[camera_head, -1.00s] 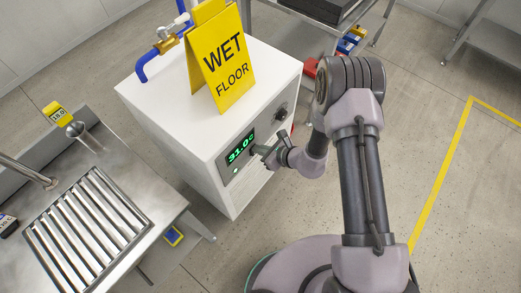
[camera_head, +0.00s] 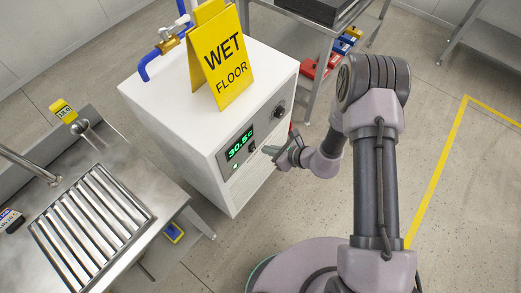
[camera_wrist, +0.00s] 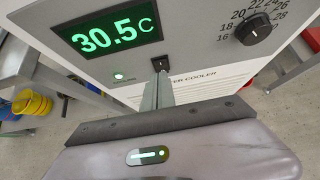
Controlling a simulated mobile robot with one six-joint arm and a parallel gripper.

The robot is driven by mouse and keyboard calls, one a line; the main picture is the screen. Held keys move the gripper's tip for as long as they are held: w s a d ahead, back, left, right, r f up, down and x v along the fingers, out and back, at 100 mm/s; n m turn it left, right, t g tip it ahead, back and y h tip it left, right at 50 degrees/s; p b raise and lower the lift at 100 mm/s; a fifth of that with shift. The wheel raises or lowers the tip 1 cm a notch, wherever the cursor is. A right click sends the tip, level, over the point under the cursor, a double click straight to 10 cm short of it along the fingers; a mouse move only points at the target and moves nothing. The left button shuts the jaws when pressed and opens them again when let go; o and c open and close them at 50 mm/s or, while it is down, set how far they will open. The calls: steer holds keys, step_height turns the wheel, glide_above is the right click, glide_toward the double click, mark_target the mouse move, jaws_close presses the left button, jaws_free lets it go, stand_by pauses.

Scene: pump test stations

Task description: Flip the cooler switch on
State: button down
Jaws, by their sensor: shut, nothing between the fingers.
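The white water cooler (camera_head: 190,110) stands in the middle of the head view. Its front panel shows a green display (camera_wrist: 105,32) reading 30.5 C, a lit green lamp (camera_wrist: 118,76), a small black rocker switch (camera_wrist: 160,64) and a black temperature knob (camera_wrist: 257,33). The display also shows in the head view (camera_head: 240,144). My gripper (camera_head: 276,152) is in front of the panel, shut and empty. In the wrist view its fingertips (camera_wrist: 161,78) point at the switch, just below it; I cannot tell whether they touch. They hide little of the switch.
A yellow wet floor sign (camera_head: 221,60) stands on the cooler. A steel sink bench (camera_head: 160,195) is at the left. A steel rack (camera_head: 318,50) with red and blue items is behind. The floor at right, with a yellow line (camera_head: 437,170), is clear.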

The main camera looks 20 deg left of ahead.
steer(key=s+d+r+p, duration=0.1)
steer(key=d+r+p, duration=0.1)
steer(key=d+r, duration=0.2)
step_height(320, 180, up, 3)
steer(key=shift+s+d+r, duration=0.2)
steer(key=shift+s+d, duration=0.05)
steer(key=s+r+n+g, duration=0.15)
steer(key=r+n, duration=0.35)
steer(key=r, duration=0.6)
steer(key=s+r+n+g, duration=0.1)
steer(key=s+r+n, duration=0.3)
steer(key=r, duration=0.8)
steer(key=s+d+r+n+t+h, duration=0.2)
steer(key=s+d+r+n+h, duration=0.1)
steer(key=d, duration=0.5)
steer(key=s+d+r+n+t+h+b, duration=0.1)
steer(key=s+d+r+n+t+h, duration=0.1)
steer(key=s+d+r+n+h, duration=0.2)
steer(key=s+d+r+n, duration=0.2)
steer(key=s+d+r, duration=0.1)
steer(key=s+r, duration=0.1)
steer(key=shift+s+d+r+h, duration=0.2)
steer(key=shift+s+d+h, duration=0.05)
steer(key=shift+d+h, duration=0.1)
